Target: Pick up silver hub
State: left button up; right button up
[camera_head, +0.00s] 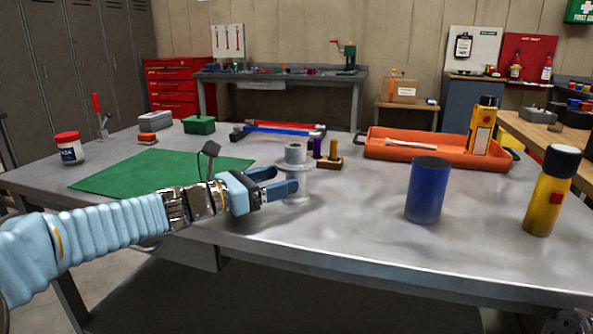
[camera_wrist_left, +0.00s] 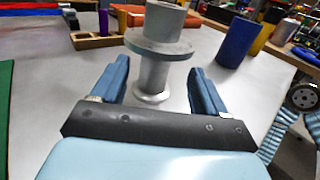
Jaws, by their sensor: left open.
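The silver hub (camera_head: 295,155) stands upright on the grey metal table, with a wide flange and a narrower stem below it. It also shows in the left wrist view (camera_wrist_left: 160,50). My left gripper (camera_head: 282,180) is open, with its blue fingers reaching toward the hub's lower stem, below the flange. In the left wrist view, the fingers (camera_wrist_left: 158,88) lie on either side of the stem, with gaps visible. My right gripper is not seen in the head view.
A wooden block with purple and yellow pegs (camera_head: 328,164) stands just behind the hub. An orange tray (camera_head: 385,153) lies behind. A green mat (camera_head: 150,168) lies left.

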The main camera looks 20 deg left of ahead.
aim_at(287, 175)
pick_arm(q)
jog(key=p+x, duration=0.1)
jog(key=x, duration=0.4)
jog(key=shift+w+p, duration=0.3)
jog(key=shift+w, duration=0.1)
jog(key=shift+r, duration=0.1)
jog(key=c, duration=1.3)
